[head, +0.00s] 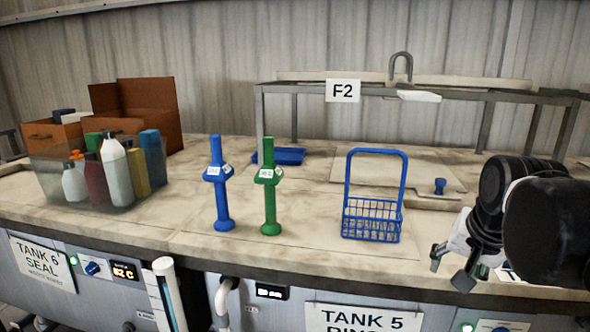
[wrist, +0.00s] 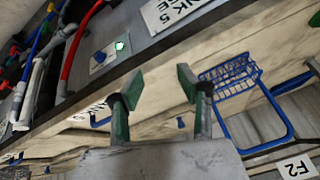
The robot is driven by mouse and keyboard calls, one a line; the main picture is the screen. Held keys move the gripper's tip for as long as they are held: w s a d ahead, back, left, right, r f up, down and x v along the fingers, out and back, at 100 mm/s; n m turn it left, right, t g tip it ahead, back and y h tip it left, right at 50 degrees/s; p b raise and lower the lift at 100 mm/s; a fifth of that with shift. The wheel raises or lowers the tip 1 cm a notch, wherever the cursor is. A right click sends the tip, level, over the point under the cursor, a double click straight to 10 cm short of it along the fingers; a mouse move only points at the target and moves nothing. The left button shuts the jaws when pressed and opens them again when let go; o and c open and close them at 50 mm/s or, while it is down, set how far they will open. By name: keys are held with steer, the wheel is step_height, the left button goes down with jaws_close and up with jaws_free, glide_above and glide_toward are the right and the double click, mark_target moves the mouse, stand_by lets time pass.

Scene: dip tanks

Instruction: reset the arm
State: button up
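My gripper (head: 452,264) is at the right of the head view, in front of the counter's front edge and to the right of the blue wire basket. In the wrist view its two fingers (wrist: 160,93) stand apart with nothing between them, so it is open and empty. My dark arm links cover the right side of the head view.
A blue wire basket (head: 371,220) with a tall handle stands on the counter (head: 310,255). Left of it stand a green post (head: 268,195) and a blue post (head: 218,190). A bin of bottles (head: 90,190) is at left. A grey rack frame (head: 290,89) spans the back.

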steer(key=s+a+f+n+t+y, duration=0.1)
steer(key=s+a+f+n, duration=0.5)
steer(key=s+a+f, duration=0.2)
steer(key=shift+s+a+n+t+b, duration=0.3)
steer(key=shift+s+a+b, duration=0.05)
steer(key=shift+s+a, duration=0.15)
steer(key=shift+f, duration=0.1)
